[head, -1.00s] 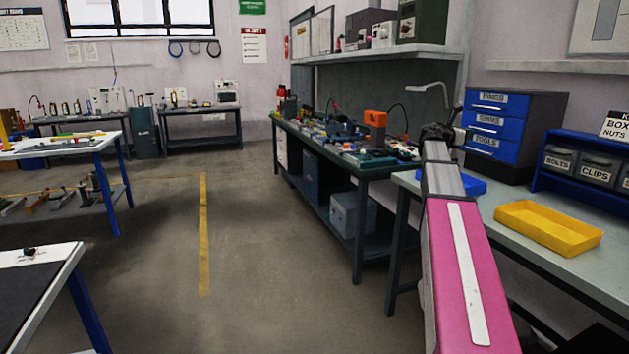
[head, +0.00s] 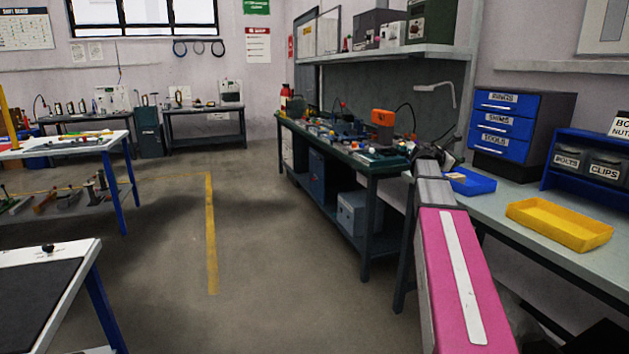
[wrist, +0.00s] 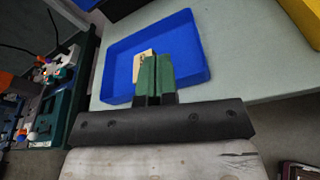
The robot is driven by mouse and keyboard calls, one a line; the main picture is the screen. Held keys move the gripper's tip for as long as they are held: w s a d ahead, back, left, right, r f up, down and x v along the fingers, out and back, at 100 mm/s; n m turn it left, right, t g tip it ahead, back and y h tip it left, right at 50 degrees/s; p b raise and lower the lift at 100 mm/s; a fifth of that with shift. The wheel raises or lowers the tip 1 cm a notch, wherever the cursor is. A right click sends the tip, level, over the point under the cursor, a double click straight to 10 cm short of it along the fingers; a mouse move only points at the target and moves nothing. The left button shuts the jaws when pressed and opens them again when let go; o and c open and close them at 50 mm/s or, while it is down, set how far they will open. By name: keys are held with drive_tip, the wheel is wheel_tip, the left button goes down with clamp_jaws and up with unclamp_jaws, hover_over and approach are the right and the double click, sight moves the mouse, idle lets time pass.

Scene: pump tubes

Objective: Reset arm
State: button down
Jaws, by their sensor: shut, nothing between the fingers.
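My arm, with a pink link, reaches forward on the right side of the head view. Its far end is small and dark there, and the fingers are hard to make out. In the wrist view my gripper (wrist: 155,78) has its two green fingertips together, with nothing between them. It is in front of a blue tray (wrist: 190,45) on the pale bench. A small tan piece (wrist: 142,64) shows in the tray just behind the fingertips. In the head view the blue tray (head: 472,182) is partly hidden by my arm.
A yellow tray (head: 560,224) lies on the bench (head: 500,215) to the right. A blue drawer cabinet (head: 508,122) and a bin rack (head: 590,165) stand behind it. A cluttered dark workbench (head: 350,158) is left of my arm. The floor (head: 270,240) at centre is clear.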

drive_tip(key=s+a+f+m+g+y, duration=0.1)
drive_tip(key=s+a+f+m+y, duration=0.3)
drive_tip(key=f, duration=0.5)
drive_tip(key=s+a+f+m+y, duration=0.1)
drive_tip(key=s+a+f+m, duration=0.15)
drive_tip(key=a+f, duration=0.55)
drive_tip(key=s+a+f+m+g+y, duration=0.1)
drive_tip(key=s+a+f+m+y, duration=0.3)
drive_tip(key=f, duration=0.6)
drive_tip(key=s+a+f+m+g+y, duration=0.3)
drive_tip(key=s+a+f+m+y, duration=0.2)
drive_tip(key=s+a+f, duration=1)
drive_tip(key=s+a+m, duration=0.2)
drive_tip(key=m, duration=0.1)
drive_tip(key=shift+s+g, duration=0.4)
drive_tip(key=shift+m, duration=0.25)
